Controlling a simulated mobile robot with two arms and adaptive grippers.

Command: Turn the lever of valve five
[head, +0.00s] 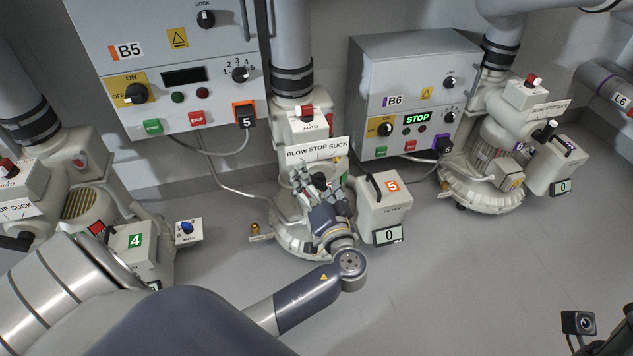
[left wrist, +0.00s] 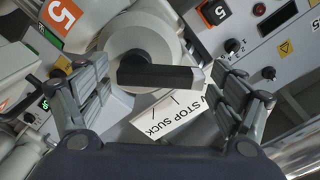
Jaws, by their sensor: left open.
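The lever of valve five (left wrist: 158,76) is a black bar with a pale grey end, mounted on a round white hub in the left wrist view. A white plate (head: 318,150) reading BLOW STOP SUCK stands beside it; it also shows in the left wrist view (left wrist: 165,118). My left gripper (head: 318,180) is open at the front of the blower. In the left wrist view the lever lies crosswise between its two spread fingers (left wrist: 158,88), with a gap visible on each side. In the head view the gripper mostly hides the lever.
A white box with an orange 5 (head: 384,200) sits just right of the gripper. Control cabinet B5 (head: 200,90) is behind left, cabinet B6 (head: 395,80) behind right. Blower four (head: 90,190) is at left, another blower (head: 490,180) at right. Open floor (head: 470,270) lies in front.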

